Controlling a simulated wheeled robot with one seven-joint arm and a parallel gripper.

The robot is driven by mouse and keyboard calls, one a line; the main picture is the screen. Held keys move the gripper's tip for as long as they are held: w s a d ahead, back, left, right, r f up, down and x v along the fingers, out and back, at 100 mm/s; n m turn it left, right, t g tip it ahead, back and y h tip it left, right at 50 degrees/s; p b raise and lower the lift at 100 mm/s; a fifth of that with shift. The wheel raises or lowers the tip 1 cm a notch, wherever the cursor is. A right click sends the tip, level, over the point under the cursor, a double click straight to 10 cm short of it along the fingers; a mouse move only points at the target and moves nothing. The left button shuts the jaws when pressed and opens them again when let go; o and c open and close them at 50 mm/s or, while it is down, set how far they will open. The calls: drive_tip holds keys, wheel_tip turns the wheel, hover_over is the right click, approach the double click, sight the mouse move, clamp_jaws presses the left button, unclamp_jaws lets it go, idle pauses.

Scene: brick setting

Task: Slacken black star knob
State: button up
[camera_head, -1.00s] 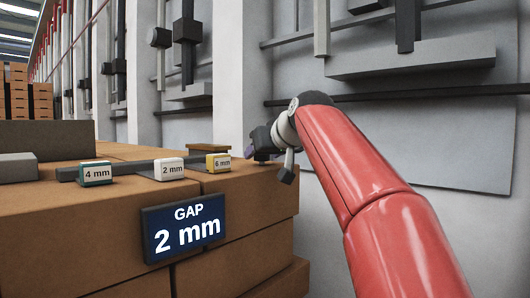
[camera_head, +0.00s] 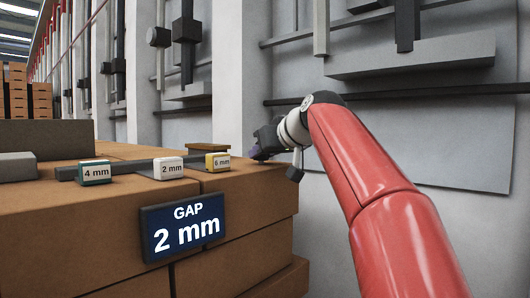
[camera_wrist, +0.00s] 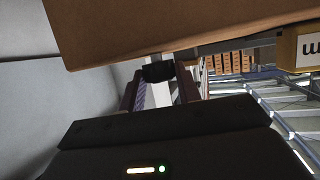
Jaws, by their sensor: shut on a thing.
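My gripper (camera_head: 258,150) is at the right end of the brick stack, beside the yellow 6 mm block (camera_head: 218,162). In the wrist view, its two dark reddish fingers (camera_wrist: 158,84) close around a small black knob (camera_wrist: 158,72). The knob's star shape cannot be made out. A pale bar shows behind the knob between the fingers. In the head view my gripper hides the knob.
A teal 4 mm block (camera_head: 96,172) and a white 2 mm block (camera_head: 168,168) sit along a dark bar on the bricks (camera_head: 90,220). A sign reading "GAP 2 mm" (camera_head: 184,227) is on the front. A grey wall (camera_head: 450,150) stands behind my arm.

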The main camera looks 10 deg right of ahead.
drive_tip(key=o, duration=1)
drive_tip(key=shift+c, duration=0.2)
drive_tip(key=v, duration=0.7)
drive_tip(key=shift+s+b, duration=0.4)
drive_tip(key=shift+d+r, duration=0.1)
